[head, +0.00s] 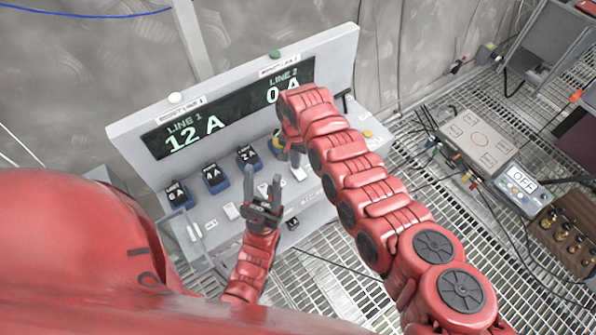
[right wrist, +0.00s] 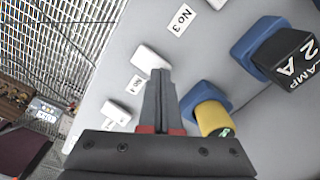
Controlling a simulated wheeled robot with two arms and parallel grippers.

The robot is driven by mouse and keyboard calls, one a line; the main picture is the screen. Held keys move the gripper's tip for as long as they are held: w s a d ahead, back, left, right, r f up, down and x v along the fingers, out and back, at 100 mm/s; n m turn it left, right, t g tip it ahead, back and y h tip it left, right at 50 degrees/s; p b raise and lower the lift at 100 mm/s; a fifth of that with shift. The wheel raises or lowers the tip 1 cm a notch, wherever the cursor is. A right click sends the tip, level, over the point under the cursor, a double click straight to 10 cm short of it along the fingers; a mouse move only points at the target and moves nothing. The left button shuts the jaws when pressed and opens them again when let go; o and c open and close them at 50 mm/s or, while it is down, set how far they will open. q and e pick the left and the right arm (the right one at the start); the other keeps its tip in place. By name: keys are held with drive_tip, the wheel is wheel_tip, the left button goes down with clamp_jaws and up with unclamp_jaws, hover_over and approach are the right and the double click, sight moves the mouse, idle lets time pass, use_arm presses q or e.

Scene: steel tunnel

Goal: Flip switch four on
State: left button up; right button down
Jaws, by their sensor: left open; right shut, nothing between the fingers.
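A grey sloped panel (head: 320,55) carries a row of white switches. In the right wrist view, a white switch (right wrist: 148,57) has a label (right wrist: 133,85) beside it that seems to read No 4. Its on or off position is unclear. My right gripper (right wrist: 160,75) is shut and empty, its tips overlapping that switch's edge; I cannot tell if they touch. In the head view my right arm hides much of the panel's right part. My left gripper (head: 263,187) is open and empty, in front of the panel's left switches.
Black plugs marked 6 A (head: 175,194), 4 A (head: 213,178) and 2 A (head: 248,157) sit in blue sockets. A yellow plug (right wrist: 212,117) is close beside my right fingers. The display (head: 190,135) reads 12 A and 0 A. A box showing OFF (head: 522,180) stands right.

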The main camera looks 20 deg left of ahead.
drive_tip(key=shift+f+b, duration=0.4)
drive_tip(key=shift+f, duration=0.1)
drive_tip(key=shift+r, duration=0.15)
drive_tip(key=shift+r+p, duration=1.7)
drive_tip(key=shift+r, duration=0.75)
drive_tip(key=shift+r+p, duration=0.35)
drive_tip(key=shift+r, duration=0.65)
drive_tip(key=shift+f, duration=0.1)
